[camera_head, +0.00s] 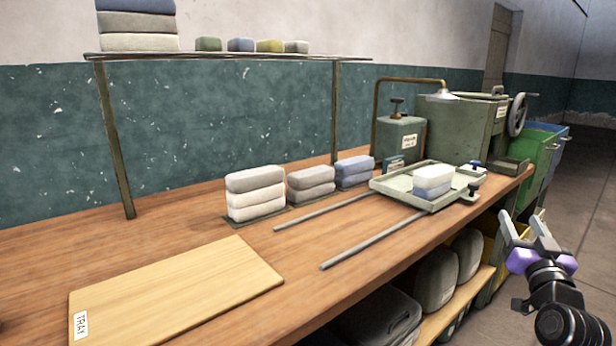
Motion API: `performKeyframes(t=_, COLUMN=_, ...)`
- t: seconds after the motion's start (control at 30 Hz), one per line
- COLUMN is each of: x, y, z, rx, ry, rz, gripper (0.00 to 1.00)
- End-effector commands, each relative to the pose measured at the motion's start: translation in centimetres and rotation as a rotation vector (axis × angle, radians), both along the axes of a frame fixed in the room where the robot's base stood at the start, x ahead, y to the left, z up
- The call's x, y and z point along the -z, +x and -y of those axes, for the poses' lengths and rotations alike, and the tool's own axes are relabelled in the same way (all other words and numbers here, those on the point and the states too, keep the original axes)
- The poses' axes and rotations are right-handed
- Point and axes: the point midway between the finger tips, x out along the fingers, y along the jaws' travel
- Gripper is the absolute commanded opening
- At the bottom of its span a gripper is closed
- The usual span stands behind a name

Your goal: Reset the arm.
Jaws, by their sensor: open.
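My gripper (530,226) is at the right of the view, off the front edge of the workbench. Its two grey fingers point up and stand apart, with nothing between them. My black wrist, with a purple band, runs down to the lower right corner. The gripper touches nothing that I can see.
The wooden workbench (170,220) fills the middle. It bears a board marked TRAY (180,290), stacked grey and blue blocks (255,191), two rods (372,240) and a metal tray (400,189) holding blocks. Green machines (460,125) stand behind. The floor at right is free.

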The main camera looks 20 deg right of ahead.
Motion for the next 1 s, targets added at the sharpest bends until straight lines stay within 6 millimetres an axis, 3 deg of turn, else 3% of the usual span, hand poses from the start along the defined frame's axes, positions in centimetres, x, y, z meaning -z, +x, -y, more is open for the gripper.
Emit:
performKeyframes(t=0.27, x=6.8, y=-4.2, z=-9.0, rx=-0.031, ry=0.004, rz=0.007, gripper=0.52)
performKeyframes(t=0.5, x=11.7, y=-9.5, z=-17.8, rx=-0.097, ry=0.008, rz=-0.015, gripper=0.52)
performKeyframes(t=0.73, x=14.7, y=-15.5, z=-25.5, rx=-0.182, ry=0.014, rz=-0.063, gripper=0.52)
performKeyframes(t=1.0, x=16.5, y=-23.2, z=-33.2, rx=-0.302, ry=0.024, rz=-0.156, gripper=0.52)
